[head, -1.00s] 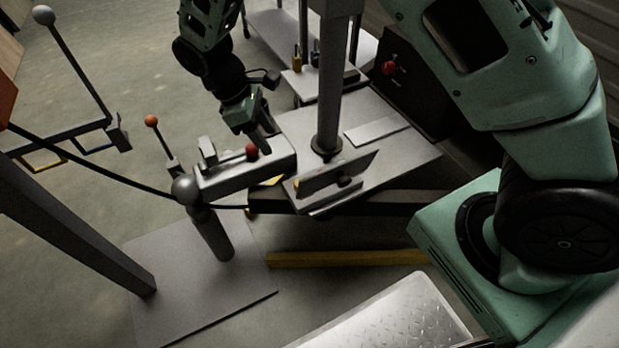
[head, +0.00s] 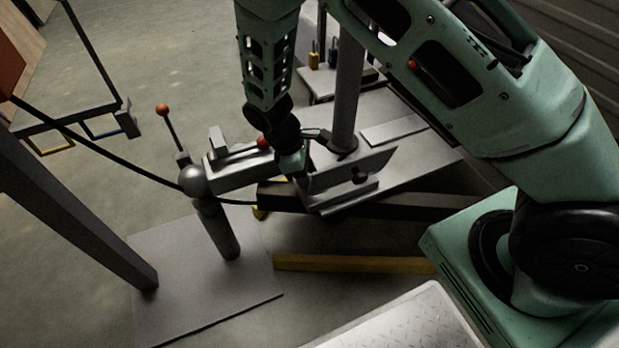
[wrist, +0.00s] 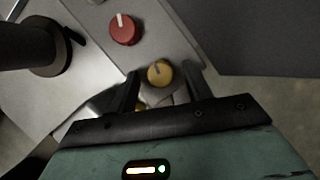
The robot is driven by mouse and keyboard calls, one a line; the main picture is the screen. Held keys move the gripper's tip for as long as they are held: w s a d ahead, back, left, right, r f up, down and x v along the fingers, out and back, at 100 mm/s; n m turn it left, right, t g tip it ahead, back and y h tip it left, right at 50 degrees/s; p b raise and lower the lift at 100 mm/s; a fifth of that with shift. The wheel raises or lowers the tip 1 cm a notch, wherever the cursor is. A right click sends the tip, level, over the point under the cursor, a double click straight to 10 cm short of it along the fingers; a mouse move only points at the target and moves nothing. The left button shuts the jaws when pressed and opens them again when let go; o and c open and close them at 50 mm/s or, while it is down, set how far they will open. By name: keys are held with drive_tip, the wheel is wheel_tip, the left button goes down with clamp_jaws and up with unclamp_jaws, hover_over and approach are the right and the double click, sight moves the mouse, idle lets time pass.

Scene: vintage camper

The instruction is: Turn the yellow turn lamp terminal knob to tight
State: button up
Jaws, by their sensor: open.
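The yellow knob (wrist: 159,73) shows in the wrist view, round with a small pale pointer mark on its top. It sits just ahead of and between the two fingertips of my gripper (wrist: 160,80). The fingers are apart, one on each side of it, and I see no clear contact. A red knob (wrist: 125,29) with a white pointer mark sits beyond it on the same grey panel. In the head view my gripper (head: 292,172) is at the grey coupler, and the yellow knob is hidden there.
A dark post (head: 347,95) rises close to the right of my gripper. A grey upright plate (head: 352,170) stands right of it too. A ball hitch (head: 194,180) on a stand is at the left.

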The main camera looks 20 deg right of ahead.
drive_tip(key=shift+f, duration=0.15)
drive_tip(key=c, duration=1)
drive_tip(key=shift+d+r+m+p, duration=0.1)
drive_tip(key=shift+r+m+p, duration=0.2)
drive_tip(key=shift+m+p, duration=0.7)
drive_tip(key=shift+f+m+g+y+p, duration=0.25)
drive_tip(key=shift+m+g+y+p, duration=0.15)
drive_tip(key=shift+m+p, duration=0.2)
drive_tip(key=o, duration=1)
drive_tip(key=p+v, duration=0.4)
drive_tip(key=v, duration=1.3)
drive_tip(key=shift+r, duration=0.15)
